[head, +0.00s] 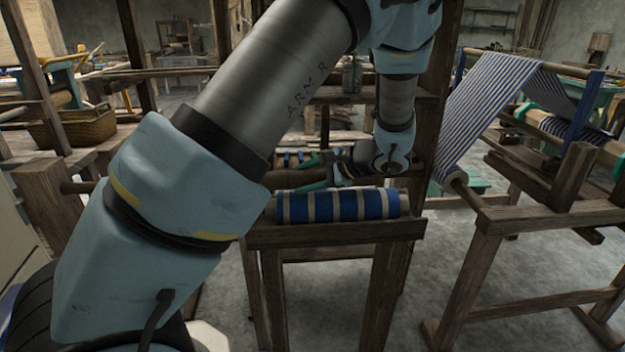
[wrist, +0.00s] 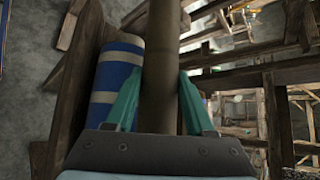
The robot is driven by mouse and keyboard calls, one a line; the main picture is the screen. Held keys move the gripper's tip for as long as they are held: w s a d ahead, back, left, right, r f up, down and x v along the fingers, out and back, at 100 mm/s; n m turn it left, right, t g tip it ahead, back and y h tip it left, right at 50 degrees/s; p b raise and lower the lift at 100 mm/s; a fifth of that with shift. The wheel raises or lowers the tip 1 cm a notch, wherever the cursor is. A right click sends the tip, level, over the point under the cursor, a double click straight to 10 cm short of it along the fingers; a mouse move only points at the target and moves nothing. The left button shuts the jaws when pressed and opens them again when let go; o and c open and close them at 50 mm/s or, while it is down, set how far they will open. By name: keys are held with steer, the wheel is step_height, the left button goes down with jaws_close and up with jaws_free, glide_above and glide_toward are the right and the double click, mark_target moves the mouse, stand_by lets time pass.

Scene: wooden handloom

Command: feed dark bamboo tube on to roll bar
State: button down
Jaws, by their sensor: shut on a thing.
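My gripper (wrist: 160,76) has its two teal fingers on either side of a brown tube, the dark bamboo tube (wrist: 160,105). The tube runs up out of the top of the wrist view, so its far end is out of sight. In the head view my gripper (head: 322,174) is behind the stand, with the brown tube (head: 283,180) between its fingers. My arm hides the tube's left part. A dark round bar (head: 77,187), possibly the roll bar, sticks out from a wooden post at the left. I cannot tell whether tube and bar touch.
A blue and beige striped roll (head: 345,205) lies on a wooden stand (head: 340,234) just in front of my gripper; the roll (wrist: 117,72) is close beside the left finger. A loom with striped cloth (head: 480,105) stands at the right. Grey floor is clear between.

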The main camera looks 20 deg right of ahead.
steer(key=shift+w+a+f+b, duration=0.1)
steer(key=shift+w+a+b, duration=0.45)
steer(key=shift+a, duration=1.55)
steer(key=shift+w+a+r+b, duration=0.2)
steer(key=shift+a+b, duration=0.5)
steer(key=shift+a, duration=1.45)
steer(key=shift+w+a+f+b, duration=0.2)
steer(key=shift+w+a+b, duration=0.35)
steer(key=shift+a, duration=1.55)
steer(key=shift+w+a+b, duration=0.6)
steer(key=shift+a+b, duration=1)
steer(key=shift+a, duration=1.8)
steer(key=shift+w+a+b, duration=0.6)
steer(key=shift+a+b, duration=1.05)
steer(key=shift+a, duration=1.75)
steer(key=shift+w+a+b, duration=0.6)
steer(key=shift+a+b, duration=1)
steer(key=shift+a, duration=1.8)
steer(key=shift+c, duration=0.9)
jaws_free()
